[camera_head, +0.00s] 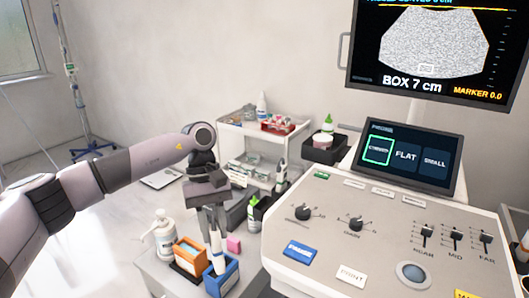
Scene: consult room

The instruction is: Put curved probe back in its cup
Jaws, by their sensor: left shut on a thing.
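My left gripper (213,222) reaches in from the left and points down over the front of the grey side tray. It is shut on a white probe (217,252), taken to be the curved probe. The probe stands nearly upright, with its lower end at the blue cup (222,283). Whether it rests on the cup's floor or is held above it is hidden by the cup's wall. My right gripper is not in view.
An orange cup (189,254), a white pump bottle (163,235) and a pink block (233,244) stand close by. A green-topped bottle (254,212) is behind. The ultrasound console (380,260) fills the right, and a white cart (262,150) stands at the back.

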